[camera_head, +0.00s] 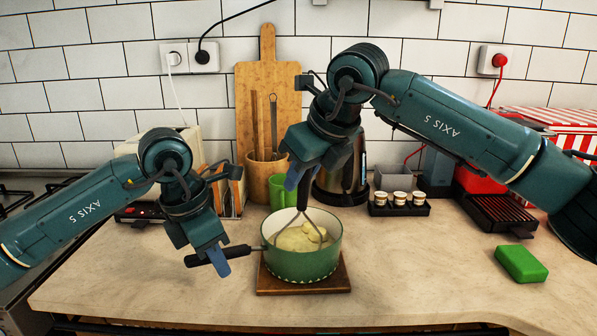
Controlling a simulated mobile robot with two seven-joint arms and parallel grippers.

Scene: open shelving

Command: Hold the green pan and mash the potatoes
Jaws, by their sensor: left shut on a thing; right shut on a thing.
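The green pan (301,267) stands on a brown wooden board (341,281) near the front of the counter. Its dark handle (238,251) points left. Pale yellow potatoes (292,241) lie inside the pan. My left gripper (212,259) is shut on the pan's handle. My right gripper (300,183) is above the pan, shut on the dark upright handle of a masher (303,197). The masher's metal wires reach down into the pan among the potatoes. Its lower end is partly hidden by the potatoes and the rim.
A green cup (278,190) and a utensil holder (258,177) stand behind the pan. A metal kettle (345,182) and a dark tray of small jars (399,208) are behind right. A green sponge (521,263) lies far right. The counter between pan and sponge is clear.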

